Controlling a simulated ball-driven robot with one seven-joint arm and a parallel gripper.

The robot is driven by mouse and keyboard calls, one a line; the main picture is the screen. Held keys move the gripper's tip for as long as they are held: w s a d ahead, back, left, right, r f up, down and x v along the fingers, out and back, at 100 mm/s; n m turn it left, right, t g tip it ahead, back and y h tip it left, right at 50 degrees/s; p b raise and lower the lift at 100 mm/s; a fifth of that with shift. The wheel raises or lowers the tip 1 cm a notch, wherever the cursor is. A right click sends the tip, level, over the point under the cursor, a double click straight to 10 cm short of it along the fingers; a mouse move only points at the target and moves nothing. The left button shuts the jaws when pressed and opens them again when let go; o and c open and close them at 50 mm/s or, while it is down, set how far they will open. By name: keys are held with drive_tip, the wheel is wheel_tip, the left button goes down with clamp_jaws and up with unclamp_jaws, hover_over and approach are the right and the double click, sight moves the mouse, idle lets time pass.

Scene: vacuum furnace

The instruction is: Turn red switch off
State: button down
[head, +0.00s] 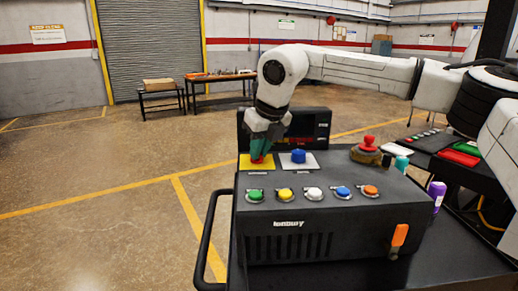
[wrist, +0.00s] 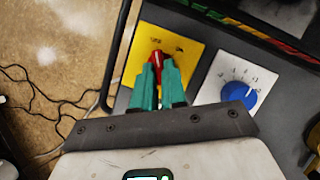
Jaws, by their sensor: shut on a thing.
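The red switch (wrist: 155,61) is a small red knob on a yellow plate (wrist: 183,41) with dark lettering. In the head view the yellow plate (head: 244,162) is at the back left of the dark control box (head: 300,222), and a bit of red (head: 257,160) shows below my fingers. My gripper (wrist: 159,68) has teal fingers and is shut on the red switch from above. It also shows in the head view (head: 259,153). The fingers partly hide the switch, and I cannot tell its exact setting.
A blue dial (wrist: 239,94) on a white plate is close to the right of my gripper. Several coloured buttons (head: 313,194) line the box front. A red mushroom button (head: 369,144) and an orange lever (head: 399,236) are on the right. A black handle rail (head: 208,235) stands left.

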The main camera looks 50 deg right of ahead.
idle(0.5)
drive_tip(key=c, duration=1.2)
unclamp_jaws()
drive_tip(key=b+v, duration=0.1)
drive_tip(key=v, duration=1)
drive_tip(key=shift+f, duration=0.1)
